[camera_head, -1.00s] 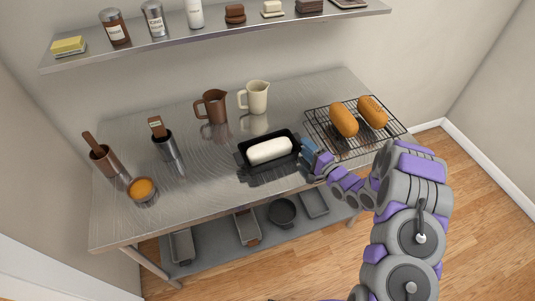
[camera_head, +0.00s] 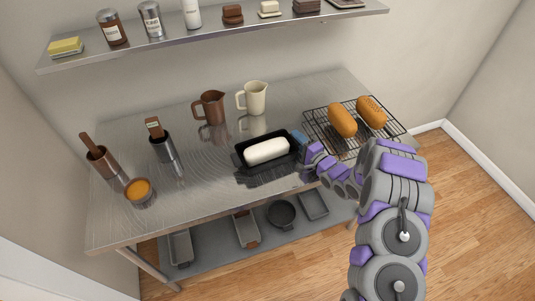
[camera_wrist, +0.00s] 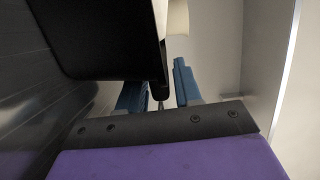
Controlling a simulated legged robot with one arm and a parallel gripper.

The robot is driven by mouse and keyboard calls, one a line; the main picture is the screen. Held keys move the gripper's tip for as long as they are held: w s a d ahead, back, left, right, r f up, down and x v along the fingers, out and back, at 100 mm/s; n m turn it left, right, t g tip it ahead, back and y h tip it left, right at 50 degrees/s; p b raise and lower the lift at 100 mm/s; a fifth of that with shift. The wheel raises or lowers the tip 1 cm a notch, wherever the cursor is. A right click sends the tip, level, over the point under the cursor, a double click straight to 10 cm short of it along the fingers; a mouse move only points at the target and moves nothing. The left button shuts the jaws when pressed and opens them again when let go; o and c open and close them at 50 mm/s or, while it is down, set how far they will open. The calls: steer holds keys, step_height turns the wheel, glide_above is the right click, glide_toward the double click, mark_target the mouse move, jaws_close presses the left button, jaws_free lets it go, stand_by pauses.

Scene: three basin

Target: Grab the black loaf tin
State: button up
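The black loaf tin (camera_head: 241,157) stands on the metal table with a pale, white loaf of dough (camera_head: 266,151) in it. My gripper (camera_head: 301,139) is at the tin's right end, its blue fingers close to the rim. In the wrist view the tin (camera_wrist: 100,42) fills the upper left as a dark shape. There the two blue fingers of my gripper (camera_wrist: 160,92) stand apart. A dark edge of the tin reaches between them, with a visible gap to the right finger. Contact with the left finger cannot be told.
A black wire rack (camera_head: 353,148) with two brown loaves (camera_head: 342,120) lies to the right. A brown jug (camera_head: 209,107) and a cream jug (camera_head: 253,98) stand behind the tin. Metal canisters (camera_head: 162,148) and an orange-filled bowl (camera_head: 139,192) are at the left. The table's front middle is clear.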

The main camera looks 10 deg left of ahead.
steer(key=c, duration=0.4)
steer(key=shift+a, duration=0.25)
jaws_close()
